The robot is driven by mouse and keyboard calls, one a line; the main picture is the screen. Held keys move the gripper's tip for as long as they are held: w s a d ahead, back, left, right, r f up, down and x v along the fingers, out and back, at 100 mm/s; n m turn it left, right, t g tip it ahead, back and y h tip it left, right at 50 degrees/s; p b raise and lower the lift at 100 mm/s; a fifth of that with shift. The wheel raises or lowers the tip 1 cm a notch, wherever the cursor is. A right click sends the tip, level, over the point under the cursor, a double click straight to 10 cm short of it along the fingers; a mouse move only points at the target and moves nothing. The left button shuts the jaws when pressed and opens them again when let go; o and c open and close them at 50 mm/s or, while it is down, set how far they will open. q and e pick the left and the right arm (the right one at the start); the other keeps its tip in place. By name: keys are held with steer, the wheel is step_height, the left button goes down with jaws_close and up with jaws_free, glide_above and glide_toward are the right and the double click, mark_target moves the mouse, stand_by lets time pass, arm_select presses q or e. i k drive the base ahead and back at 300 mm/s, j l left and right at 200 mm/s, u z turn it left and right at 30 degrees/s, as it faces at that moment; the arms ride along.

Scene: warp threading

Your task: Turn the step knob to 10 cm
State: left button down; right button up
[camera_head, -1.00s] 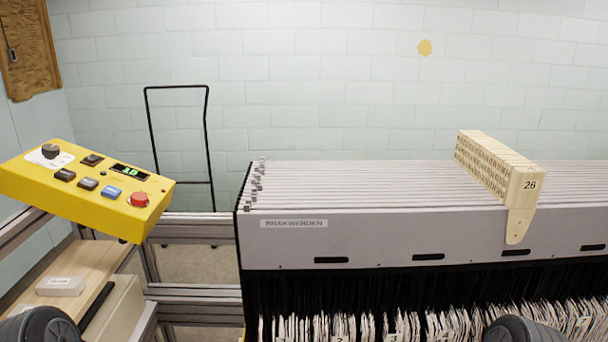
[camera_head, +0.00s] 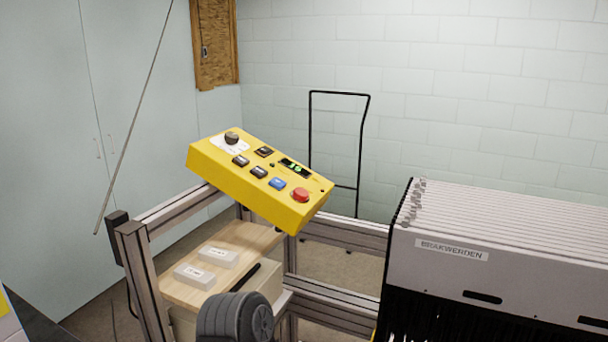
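The step knob (camera_head: 232,138) is a small dark round knob on a white plate at the upper left of the yellow control box (camera_head: 240,188). The box also has a green-lit display (camera_head: 295,168), several dark buttons, a blue button (camera_head: 277,183) and a red round button (camera_head: 301,195). The display's digits are too small to read surely, and so is the knob's setting. A dark grey rounded part of my arm shows at the bottom centre, below the box and apart from it. Neither gripper's fingers are in view.
The box sits on a metal frame (camera_head: 165,213). Below it is a wooden shelf (camera_head: 235,238) with two pale labelled blocks (camera_head: 218,254). A grey machine housing (camera_head: 480,225) labelled BRAKWERDEN fills the right. A black tube frame (camera_head: 311,130) stands by the wall. The space above the box is clear.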

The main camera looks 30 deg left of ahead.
mark_target(231, 138)
steer(key=u, duration=1.25)
